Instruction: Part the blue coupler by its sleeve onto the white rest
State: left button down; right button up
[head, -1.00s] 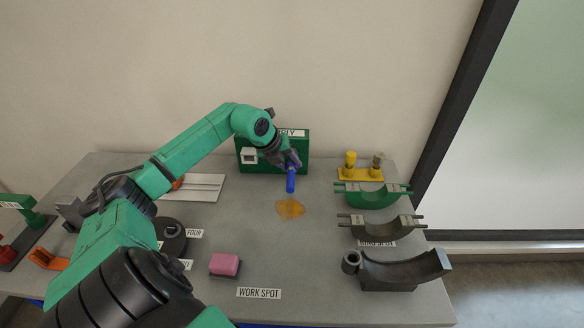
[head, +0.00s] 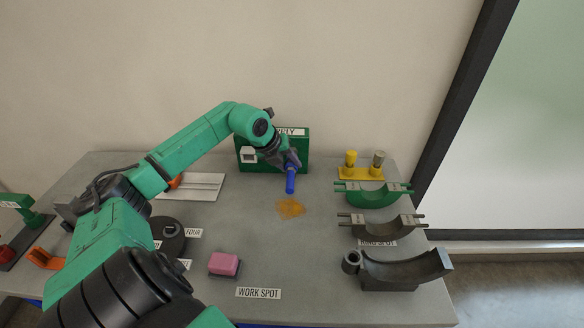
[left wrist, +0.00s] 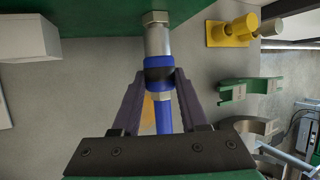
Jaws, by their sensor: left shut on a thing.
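The blue coupler (left wrist: 158,72) shows in the left wrist view as a blue sleeve under a bare metal fitting that reaches up to the green supply panel (head: 298,143). A blue hose end (head: 291,182) hangs below it. My left gripper (head: 290,165) is shut on the coupler's sleeve, one finger on each side. In the head view the fingers hide most of the coupler. A white block (head: 248,154), which looks like the white rest, sits on the panel's left part; it also shows in the left wrist view (left wrist: 28,38). My right gripper is out of view.
An amber puddle (head: 290,208) lies below the hose. A yellow stand (head: 360,173) and green (head: 372,196) and grey saddles stand at right. A pink block (head: 224,264) is at the front.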

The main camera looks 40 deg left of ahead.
aim_at(289, 178)
pick_arm(q)
jog(key=shift+s+d+b, duration=0.45)
jog(key=shift+s+d, duration=0.05)
jog(key=shift+s, duration=0.15)
jog(key=shift+s+d+f+b, duration=0.1)
jog(key=shift+s+d+b, duration=0.45)
jog(key=shift+b, duration=0.25)
jog(key=shift+s+d+b, duration=0.55)
jog(key=shift+s+d, duration=0.05)
jog(key=shift+s, duration=0.35)
jog(key=shift+r, duration=0.2)
